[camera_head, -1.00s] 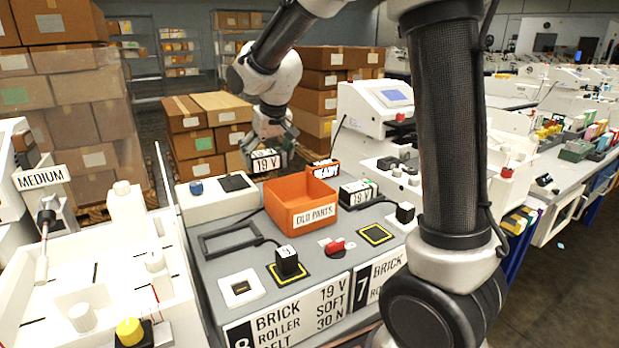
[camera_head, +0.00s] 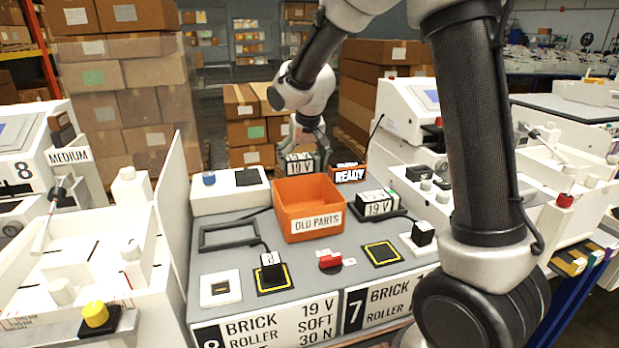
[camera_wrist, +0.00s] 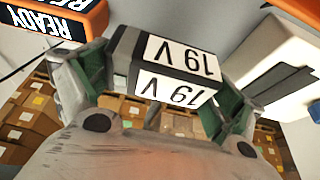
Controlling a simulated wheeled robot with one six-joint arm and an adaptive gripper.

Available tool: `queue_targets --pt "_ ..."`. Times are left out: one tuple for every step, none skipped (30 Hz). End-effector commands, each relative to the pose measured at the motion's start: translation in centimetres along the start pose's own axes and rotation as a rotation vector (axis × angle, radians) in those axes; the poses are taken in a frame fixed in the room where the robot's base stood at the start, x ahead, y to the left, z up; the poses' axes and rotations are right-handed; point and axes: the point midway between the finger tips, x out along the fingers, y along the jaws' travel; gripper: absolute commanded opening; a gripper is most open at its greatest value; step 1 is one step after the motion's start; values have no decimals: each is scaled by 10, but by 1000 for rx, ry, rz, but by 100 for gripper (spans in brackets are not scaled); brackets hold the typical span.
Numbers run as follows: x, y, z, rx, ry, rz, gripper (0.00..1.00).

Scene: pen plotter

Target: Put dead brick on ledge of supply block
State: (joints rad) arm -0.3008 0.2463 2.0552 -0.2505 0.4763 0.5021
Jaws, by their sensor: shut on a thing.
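My gripper (camera_head: 303,140) is shut on a black brick with white "19 V" labels (camera_head: 301,163). In the head view it is above the far edge of the bench, behind the orange bin. In the wrist view the brick (camera_wrist: 170,62) sits between the green-sided fingers (camera_wrist: 160,85), labels upside down. A second "19 V" brick (camera_head: 377,204) lies on a dark base right of the bin. An orange-edged "READY" display (camera_head: 348,174) stands behind it. I cannot tell for certain which part is the supply block; its ledge is not clearly made out.
The orange "OLD PARTS" bin (camera_head: 309,226) stands mid-bench. A white block with a blue knob and black pad (camera_head: 232,202) is left of it. White machines flank the bench.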

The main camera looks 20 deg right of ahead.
Motion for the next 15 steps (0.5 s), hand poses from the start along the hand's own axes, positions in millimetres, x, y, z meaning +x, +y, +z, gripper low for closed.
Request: queue_targets --pt "7 0 3 0 -1 0 59" --pt "9 0 4 0 -1 1 59" --pt "12 0 5 0 0 0 59" --pt "15 0 6 0 1 0 59" --pt "18 0 8 0 0 0 59" --pt "24 0 11 0 -2 1 59" --pt "29 0 13 0 -3 0 59" --pt "34 0 14 0 -3 1 59" --pt "39 0 16 0 -1 1 59" --pt "42 0 18 0 -1 1 59" --pt "45 0 19 0 -1 0 59" --pt "47 0 20 0 0 0 59" --pt "48 0 20 0 1 -1 59" --pt "48 0 20 0 1 -1 59" --pt "48 0 20 0 2 -1 59"
